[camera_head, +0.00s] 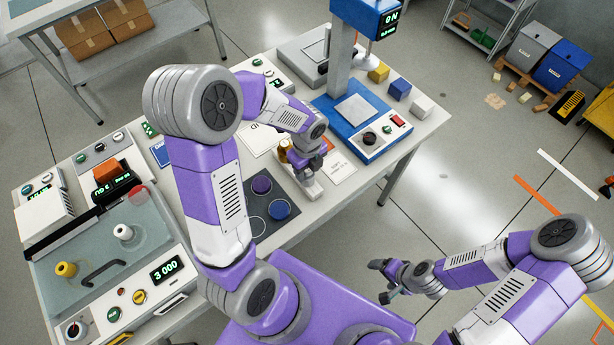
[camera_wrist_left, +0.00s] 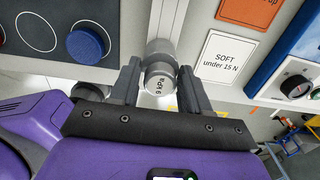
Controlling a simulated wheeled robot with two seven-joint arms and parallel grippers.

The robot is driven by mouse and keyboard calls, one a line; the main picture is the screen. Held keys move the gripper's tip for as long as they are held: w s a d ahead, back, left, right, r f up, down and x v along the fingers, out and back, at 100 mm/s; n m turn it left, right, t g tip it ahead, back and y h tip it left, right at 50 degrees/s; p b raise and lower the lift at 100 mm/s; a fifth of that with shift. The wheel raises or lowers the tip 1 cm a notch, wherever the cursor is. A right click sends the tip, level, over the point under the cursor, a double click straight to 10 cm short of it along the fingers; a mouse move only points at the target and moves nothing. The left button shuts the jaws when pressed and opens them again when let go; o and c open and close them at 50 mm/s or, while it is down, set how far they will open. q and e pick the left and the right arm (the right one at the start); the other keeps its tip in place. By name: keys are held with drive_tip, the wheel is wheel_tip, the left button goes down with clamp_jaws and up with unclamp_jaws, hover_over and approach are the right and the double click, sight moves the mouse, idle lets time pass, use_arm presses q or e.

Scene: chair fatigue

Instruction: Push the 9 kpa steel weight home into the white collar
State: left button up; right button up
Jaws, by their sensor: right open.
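The steel weight (camera_wrist_left: 160,82), marked 9 kPa, is a short grey cylinder in the left wrist view. A white piece (camera_head: 311,187) lies just in front of the gripper, and a pale strip (camera_wrist_left: 170,20) runs beyond the weight. The collar's mouth is hidden, so I cannot tell how deep the weight sits. My right gripper (camera_head: 381,281) is open and empty, off the table.
A dark mat (camera_head: 270,235) with purple and blue discs lies left of the gripper. A "SOFT under 15 N" card (camera_wrist_left: 232,58) lies to the right. A blue press (camera_head: 362,118) stands behind right, with yellow, blue and white blocks beyond. A water tank (camera_head: 75,250) is at left.

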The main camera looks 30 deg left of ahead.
use_arm(q)
drive_tip(key=shift+r+p, duration=1.7)
drive_tip(key=shift+r, duration=0.15)
drive_tip(key=shift+r+p, duration=1.9)
drive_tip(key=shift+r, duration=0.15)
drive_tip(key=shift+f, duration=0.1)
